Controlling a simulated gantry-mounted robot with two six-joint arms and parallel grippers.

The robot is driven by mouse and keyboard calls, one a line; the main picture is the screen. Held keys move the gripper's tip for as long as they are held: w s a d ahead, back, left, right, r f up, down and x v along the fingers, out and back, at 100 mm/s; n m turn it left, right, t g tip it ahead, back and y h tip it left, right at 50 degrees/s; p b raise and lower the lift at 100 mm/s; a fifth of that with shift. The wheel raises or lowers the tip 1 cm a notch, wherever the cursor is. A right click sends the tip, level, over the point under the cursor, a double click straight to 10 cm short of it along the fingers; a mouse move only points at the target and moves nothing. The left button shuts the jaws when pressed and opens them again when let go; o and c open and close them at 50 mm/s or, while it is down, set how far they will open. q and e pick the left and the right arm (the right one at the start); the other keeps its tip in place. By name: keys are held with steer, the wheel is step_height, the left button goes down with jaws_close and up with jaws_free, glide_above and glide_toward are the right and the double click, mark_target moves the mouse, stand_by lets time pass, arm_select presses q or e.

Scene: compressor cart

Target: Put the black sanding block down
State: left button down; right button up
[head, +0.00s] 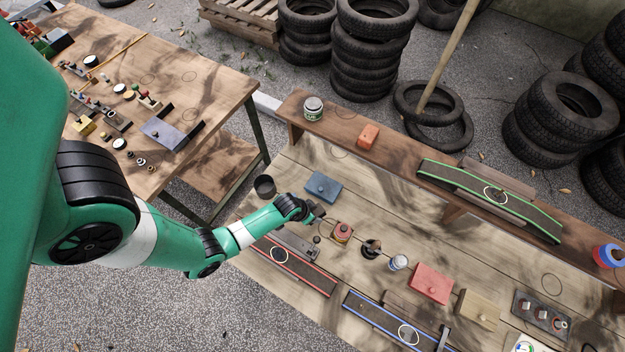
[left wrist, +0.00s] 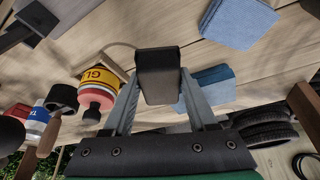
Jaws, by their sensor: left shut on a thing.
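My left gripper (head: 314,211) is over the wooden bench in the head view. In the left wrist view, the left gripper (left wrist: 160,88) is shut on the black sanding block (left wrist: 158,68), which sits between the two fingertips. In the head view the block is too small and dark to tell apart from the fingers. I cannot tell whether the block touches the bench top. My right gripper is not in view.
A blue block (head: 323,187) lies just behind the gripper. A yellow-and-red container (head: 342,232) stands close at its right, and a dark cup (head: 265,186) at its left. A red-edged track (head: 295,266) lies in front. A raised shelf (head: 340,131) runs along the back.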

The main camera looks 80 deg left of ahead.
arm_select(q)
steer(key=shift+f+b, duration=0.85)
steer(key=shift+f, duration=1.1)
steer(key=shift+f, duration=0.2)
steer(key=shift+c, duration=1)
jaws_free()
steer(key=shift+r, duration=0.25)
steer(key=p+v, duration=0.7)
steer(key=v, duration=0.5)
